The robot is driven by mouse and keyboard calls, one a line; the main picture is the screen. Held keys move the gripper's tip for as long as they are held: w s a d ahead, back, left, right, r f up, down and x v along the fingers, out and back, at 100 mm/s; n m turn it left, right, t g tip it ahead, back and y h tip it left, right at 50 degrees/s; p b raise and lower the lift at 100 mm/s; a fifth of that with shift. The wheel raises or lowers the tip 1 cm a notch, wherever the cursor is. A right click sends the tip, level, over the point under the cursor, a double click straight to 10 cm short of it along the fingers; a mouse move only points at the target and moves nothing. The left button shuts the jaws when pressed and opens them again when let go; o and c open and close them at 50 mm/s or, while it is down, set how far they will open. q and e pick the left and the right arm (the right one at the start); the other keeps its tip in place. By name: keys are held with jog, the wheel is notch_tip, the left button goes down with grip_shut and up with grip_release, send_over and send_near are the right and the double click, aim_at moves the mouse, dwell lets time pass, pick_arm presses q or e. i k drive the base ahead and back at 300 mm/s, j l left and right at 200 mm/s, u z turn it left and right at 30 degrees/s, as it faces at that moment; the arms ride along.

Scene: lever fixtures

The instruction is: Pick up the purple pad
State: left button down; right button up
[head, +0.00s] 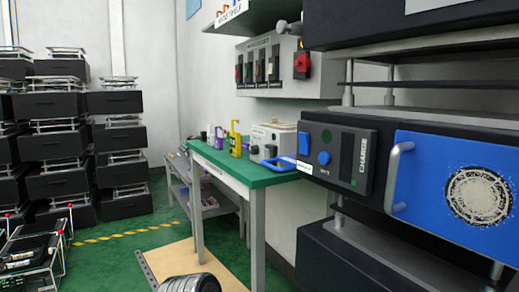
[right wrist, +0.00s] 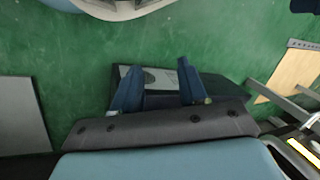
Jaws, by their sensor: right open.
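A small purple object (head: 219,138) stands on the far part of the green-topped table (head: 262,170) in the head view. It is too small to tell whether it is the purple pad. It is beside a yellow bottle-like object (head: 235,140). My right gripper (right wrist: 158,88) shows in the right wrist view with its two dark blue fingers apart and nothing between them. It hangs above the green floor, away from the table top. My left gripper is in neither view.
A grey box with knobs (head: 270,142) and a blue-framed item (head: 279,163) sit on the table. Black racks with a blue fan panel (head: 440,185) fill the right side. Stacked black crates (head: 55,105) stand at the left.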

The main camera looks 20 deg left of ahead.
aim_at(245, 145)
jog(key=k+j+z, duration=0.1)
jog(key=j, duration=0.35)
jog(key=k+j+z, duration=0.1)
jog(key=j, duration=0.35)
jog(key=i+j+z, duration=0.15)
jog(key=j+z, duration=0.3)
jog(key=j, duration=0.85)
jog(key=j+z, duration=0.5)
jog(key=j, duration=0.8)
